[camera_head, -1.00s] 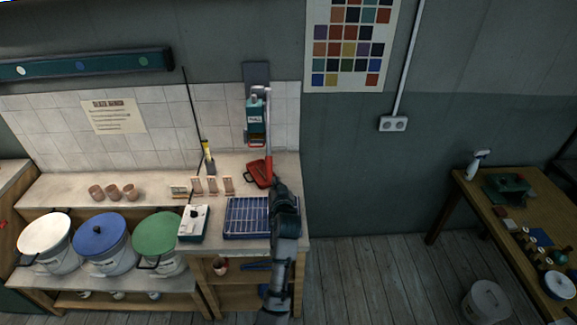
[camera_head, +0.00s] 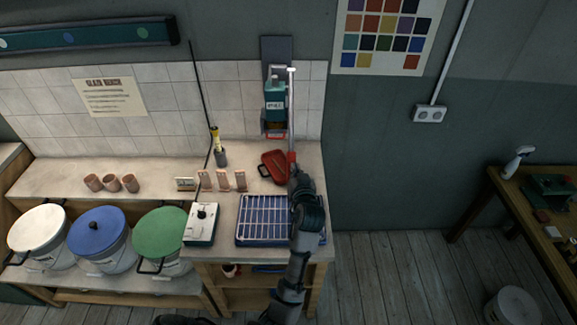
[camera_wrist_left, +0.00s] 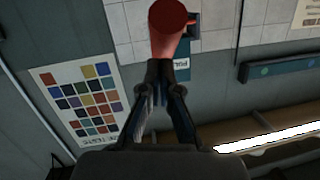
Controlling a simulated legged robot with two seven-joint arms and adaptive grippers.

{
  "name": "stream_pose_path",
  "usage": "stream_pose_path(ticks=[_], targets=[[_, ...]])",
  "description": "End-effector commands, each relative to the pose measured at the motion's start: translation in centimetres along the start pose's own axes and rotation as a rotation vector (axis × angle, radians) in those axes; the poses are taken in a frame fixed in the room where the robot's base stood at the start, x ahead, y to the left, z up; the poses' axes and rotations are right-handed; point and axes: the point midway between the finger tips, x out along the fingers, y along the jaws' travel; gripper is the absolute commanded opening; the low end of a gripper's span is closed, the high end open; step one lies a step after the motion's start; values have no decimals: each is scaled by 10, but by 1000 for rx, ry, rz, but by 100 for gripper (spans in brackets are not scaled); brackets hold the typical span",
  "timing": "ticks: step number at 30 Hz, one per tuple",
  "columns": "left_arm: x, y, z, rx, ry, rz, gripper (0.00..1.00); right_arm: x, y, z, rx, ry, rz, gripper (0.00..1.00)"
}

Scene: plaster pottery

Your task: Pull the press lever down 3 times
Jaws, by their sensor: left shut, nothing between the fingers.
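The teal press (camera_head: 275,100) is mounted on the tiled wall above the worktop. Its lever (camera_head: 291,110) is a pale grey bar ending in a red grip (camera_head: 292,160), which points down toward me. My left gripper (camera_head: 294,180) is at the lower end of the red grip. In the left wrist view the rounded red grip end (camera_wrist_left: 172,25) is just beyond the fingertips of my left gripper (camera_wrist_left: 167,68). The fingers are shut with nothing between them. Whether they touch the grip I cannot tell. My right gripper is not in view.
Lidded buckets (camera_head: 98,235) are farther left.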

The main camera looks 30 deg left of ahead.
Motion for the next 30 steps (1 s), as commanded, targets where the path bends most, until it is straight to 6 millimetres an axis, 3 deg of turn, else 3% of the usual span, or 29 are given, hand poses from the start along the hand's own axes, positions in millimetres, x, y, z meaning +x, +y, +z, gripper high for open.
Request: stream_pose_path(ticks=[14, 23, 30], targets=[[10, -10, 10, -9, -8, 1, 0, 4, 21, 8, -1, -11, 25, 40], [29, 0, 38, -15, 61, -13, 0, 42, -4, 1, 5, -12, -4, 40], [36, 3, 42, -20, 95, -15, 0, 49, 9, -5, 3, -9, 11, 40]])
